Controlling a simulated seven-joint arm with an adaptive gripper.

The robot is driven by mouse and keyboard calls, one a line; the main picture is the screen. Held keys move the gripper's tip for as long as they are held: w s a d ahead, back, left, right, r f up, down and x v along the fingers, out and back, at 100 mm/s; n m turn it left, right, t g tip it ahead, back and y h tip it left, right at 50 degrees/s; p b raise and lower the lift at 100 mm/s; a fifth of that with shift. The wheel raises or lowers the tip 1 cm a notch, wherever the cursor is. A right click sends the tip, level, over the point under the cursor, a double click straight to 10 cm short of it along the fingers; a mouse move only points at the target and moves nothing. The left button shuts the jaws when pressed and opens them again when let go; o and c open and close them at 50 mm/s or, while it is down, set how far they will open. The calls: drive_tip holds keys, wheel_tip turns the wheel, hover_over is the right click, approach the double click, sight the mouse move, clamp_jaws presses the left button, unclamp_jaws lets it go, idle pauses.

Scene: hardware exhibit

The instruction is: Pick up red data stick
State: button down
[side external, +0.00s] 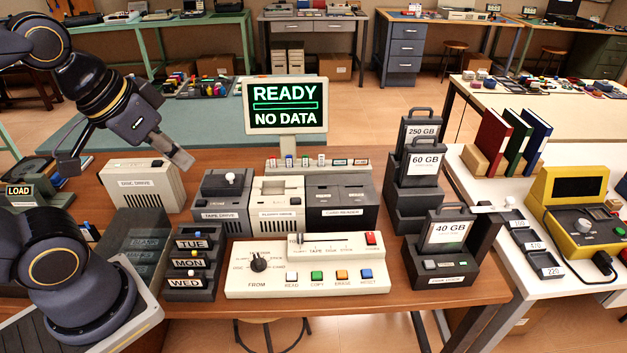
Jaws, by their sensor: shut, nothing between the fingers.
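My gripper (182,160) hangs at the left, shut and empty, above and behind the cream disc drive box (150,185). A low rack of small data sticks (305,161) stands below the monitor at the back of the wooden table, to the right of my gripper and apart from it. Some sticks there show red, blue and white.
A monitor (286,106) reads READY, NO DATA. Drive units (222,198) and a control panel (310,265) with a knob and coloured buttons fill the table's middle. Dark holders (415,165) with capacity-labelled cartridges stand at the right. Labelled day drawers (190,262) stand front left.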

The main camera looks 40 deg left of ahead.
idle(0.3)
drive_tip(key=c, duration=1.2)
unclamp_jaws()
